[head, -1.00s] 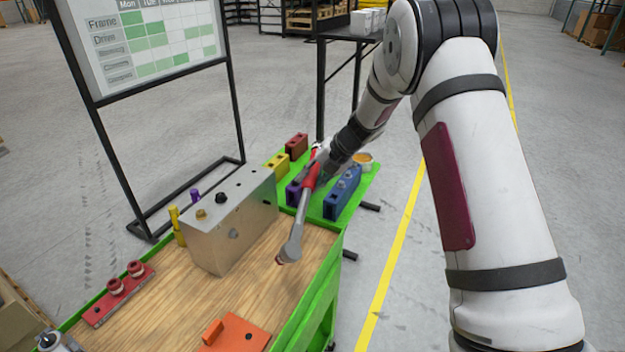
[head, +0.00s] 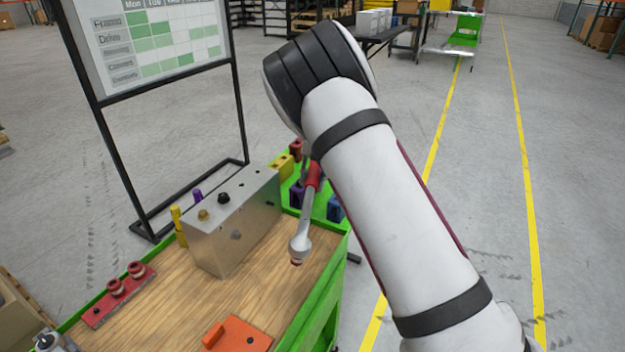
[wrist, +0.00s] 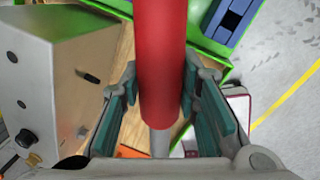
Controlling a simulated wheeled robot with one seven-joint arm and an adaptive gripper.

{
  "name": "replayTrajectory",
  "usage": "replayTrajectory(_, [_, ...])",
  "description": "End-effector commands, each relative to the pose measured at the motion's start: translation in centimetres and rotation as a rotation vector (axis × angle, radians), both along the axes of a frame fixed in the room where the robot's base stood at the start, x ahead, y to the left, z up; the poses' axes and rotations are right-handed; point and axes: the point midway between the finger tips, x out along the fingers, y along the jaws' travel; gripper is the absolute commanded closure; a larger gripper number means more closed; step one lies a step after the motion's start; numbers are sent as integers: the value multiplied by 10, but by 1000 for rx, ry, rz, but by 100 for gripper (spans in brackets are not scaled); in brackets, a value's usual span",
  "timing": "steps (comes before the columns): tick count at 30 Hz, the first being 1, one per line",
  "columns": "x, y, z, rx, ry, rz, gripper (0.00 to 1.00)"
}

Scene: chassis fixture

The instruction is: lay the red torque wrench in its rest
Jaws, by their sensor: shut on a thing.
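The red torque wrench shows in the head view with its red handle (head: 313,177) up and its grey shaft and head (head: 300,243) hanging down over the wooden bench top (head: 265,290). In the wrist view its red handle (wrist: 161,60) runs between the teal finger pads. My gripper (wrist: 160,105) is shut on the handle. In the head view my arm hides most of the gripper. A red plate with two round posts (head: 118,289) lies at the bench's left; I cannot tell for sure that it is the wrench's rest.
A metal box (head: 232,228) with knobs stands left of the wrench. An orange block (head: 238,335) lies at the bench's front. A green rim (head: 318,300) edges the bench. Yellow (head: 281,166) and blue (head: 335,207) blocks sit behind, partly hidden. Bare wood lies between box and orange block.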

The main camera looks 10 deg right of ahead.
Motion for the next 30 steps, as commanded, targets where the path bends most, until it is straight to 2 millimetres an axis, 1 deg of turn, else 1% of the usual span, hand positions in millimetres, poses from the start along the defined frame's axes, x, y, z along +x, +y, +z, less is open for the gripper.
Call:
replayTrajectory(6, [2,6,3,-53,25,12,100])
replayTrajectory(11, [4,4,1,-94,53,14,100])
replayTrajectory(15, [3,5,3,-120,69,17,100])
replayTrajectory(30, [2,6,8,-147,87,18,100])
